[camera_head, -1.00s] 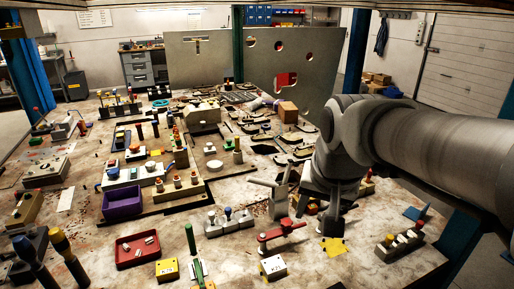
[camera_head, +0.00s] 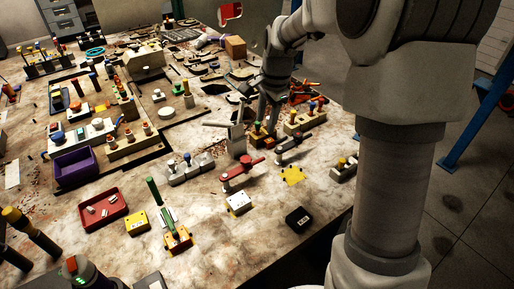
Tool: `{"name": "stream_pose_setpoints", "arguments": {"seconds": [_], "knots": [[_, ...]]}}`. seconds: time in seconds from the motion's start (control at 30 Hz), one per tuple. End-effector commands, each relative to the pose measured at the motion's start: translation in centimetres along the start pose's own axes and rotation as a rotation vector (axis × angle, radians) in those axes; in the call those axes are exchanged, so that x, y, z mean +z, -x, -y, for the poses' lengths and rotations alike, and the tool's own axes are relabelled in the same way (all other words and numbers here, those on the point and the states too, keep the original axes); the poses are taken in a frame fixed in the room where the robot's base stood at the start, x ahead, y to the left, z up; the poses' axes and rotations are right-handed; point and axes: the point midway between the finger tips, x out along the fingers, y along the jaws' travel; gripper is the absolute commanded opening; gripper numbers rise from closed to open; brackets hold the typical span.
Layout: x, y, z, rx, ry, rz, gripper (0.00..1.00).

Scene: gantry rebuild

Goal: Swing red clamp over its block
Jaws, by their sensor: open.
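The red clamp (camera_head: 236,175) stands near the front middle of the table, with its red arm slanting up to the right over a small base. A small white block (camera_head: 239,203) sits just in front of it, apart from the red arm. I cannot tell for sure that this is the clamp's own block. My gripper (camera_head: 266,112) points down behind and to the right of the clamp, well apart from it. It is open, and nothing clear shows between its fingers, which are small and dark here.
A green-handled clamp (camera_head: 163,212) and red tray (camera_head: 103,210) lie front left.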

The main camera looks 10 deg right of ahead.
Motion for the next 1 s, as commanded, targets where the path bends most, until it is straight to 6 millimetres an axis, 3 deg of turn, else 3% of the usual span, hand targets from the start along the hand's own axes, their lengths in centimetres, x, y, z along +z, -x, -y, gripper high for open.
{"name": "stream_pose_setpoints", "arguments": {"seconds": [0.17, 0.7, 1.0], "knots": [[0.0, -2.4, -0.1, 0.004, 0.001, 0.001, 0.47], [0.1, -13.8, -0.1, 0.004, 0.002, 0.002, 0.47], [0.0, -16.8, -0.1, 0.001, 0.003, 0.0, 0.47]]}}
